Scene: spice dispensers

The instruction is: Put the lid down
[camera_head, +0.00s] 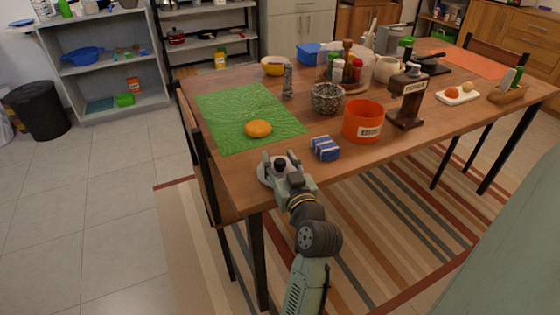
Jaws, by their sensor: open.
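A round pale lid with a dark knob (263,172) is at the near left corner of the wooden table (220,180). It appears to lie flat on the tabletop, though my gripper hides part of it. My gripper (279,164) is over the lid, with its fingers apart on either side of the dark knob. I cannot tell whether the fingers touch the knob.
Behind the lid are a green mat (230,105) with an orange object (258,128), a blue striped packet (325,148) and an orange pot (363,122). A speckled bowl (327,98) and a wooden dispenser (406,100) stand farther back.

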